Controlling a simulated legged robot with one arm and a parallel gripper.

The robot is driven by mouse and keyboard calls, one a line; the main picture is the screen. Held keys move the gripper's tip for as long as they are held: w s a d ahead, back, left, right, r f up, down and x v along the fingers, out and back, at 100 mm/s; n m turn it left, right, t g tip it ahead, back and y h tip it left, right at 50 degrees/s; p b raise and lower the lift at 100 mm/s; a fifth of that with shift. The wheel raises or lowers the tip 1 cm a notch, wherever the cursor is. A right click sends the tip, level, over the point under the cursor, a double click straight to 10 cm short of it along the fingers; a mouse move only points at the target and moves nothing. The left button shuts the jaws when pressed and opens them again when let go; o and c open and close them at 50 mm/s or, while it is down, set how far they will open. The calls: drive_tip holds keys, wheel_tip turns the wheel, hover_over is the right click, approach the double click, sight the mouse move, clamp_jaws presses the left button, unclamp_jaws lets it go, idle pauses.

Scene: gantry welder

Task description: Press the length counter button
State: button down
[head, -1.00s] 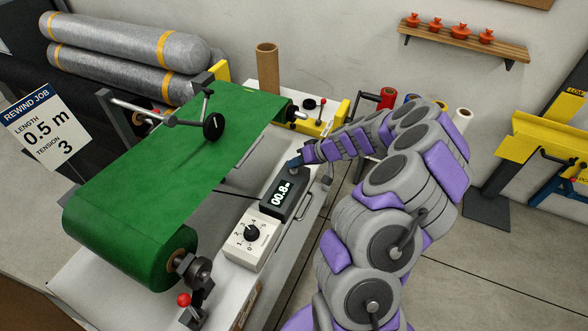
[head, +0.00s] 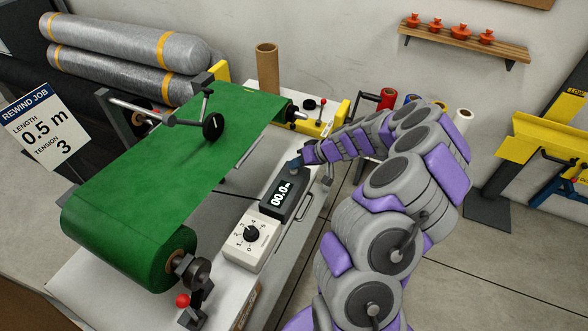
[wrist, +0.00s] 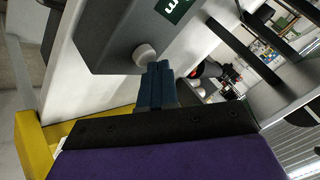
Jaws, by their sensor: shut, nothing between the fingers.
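The length counter (head: 284,194) is a dark box on the white machine bed, its display reading 00.0 m. In the wrist view the counter (wrist: 115,32) fills the upper middle, with a round whitish button (wrist: 145,54) on its face. My gripper (head: 295,163) is at the counter's far end; in the wrist view its blue fingers (wrist: 157,72) are shut and empty. Their tips are at the button and look to be touching it. In the head view the gripper and arm hide the button.
A tension dial box (head: 251,243) stands in front of the counter. The green roll (head: 150,210) lies to the left, with a sign (head: 46,125) reading length 0.5 m, tension 3. A cardboard tube (head: 267,68) stands behind.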

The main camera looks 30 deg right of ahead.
sight(297, 170)
drive_tip(key=shift+r, duration=0.6)
drive_tip(key=shift+r, duration=0.1)
wheel_tip(297, 170, up, 6)
drive_tip(key=shift+f+p, duration=0.1)
drive_tip(key=shift+p, duration=1.15)
